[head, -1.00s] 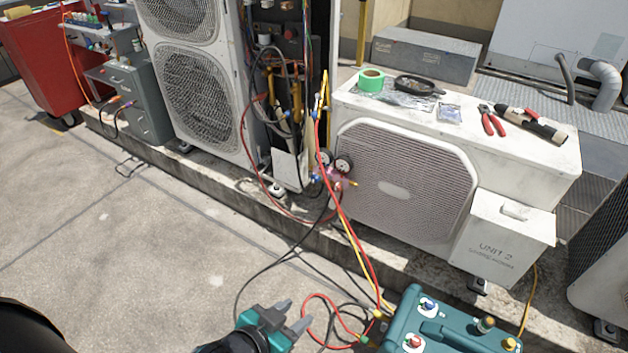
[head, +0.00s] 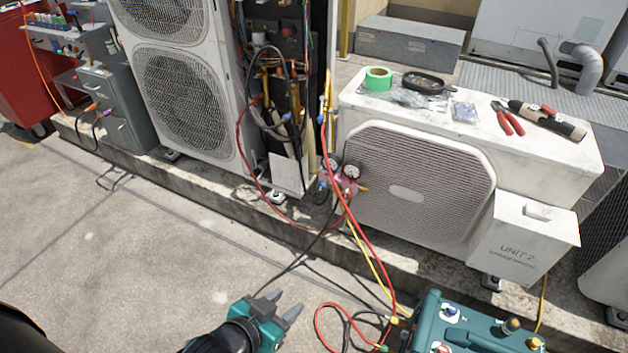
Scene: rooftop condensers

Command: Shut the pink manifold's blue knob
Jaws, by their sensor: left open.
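The pink manifold (head: 344,184) hangs between the tall condenser and the low unit, with two round gauges on top. Its blue knob (head: 323,184) is a tiny spot on its left side; whether it is open or shut is too small to tell. Red, yellow and dark hoses run from around it. My left gripper (head: 283,306) is at the bottom of the head view, open and empty, well below and left of the manifold, apart from it. My right gripper is not in view.
A teal machine (head: 470,325) with red and yellow hoses sits at the bottom right. The low condenser (head: 415,190) carries tape, pliers and other tools. The tall condenser (head: 185,100) stands on a concrete curb (head: 200,180). Open paving (head: 110,250) lies to the left.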

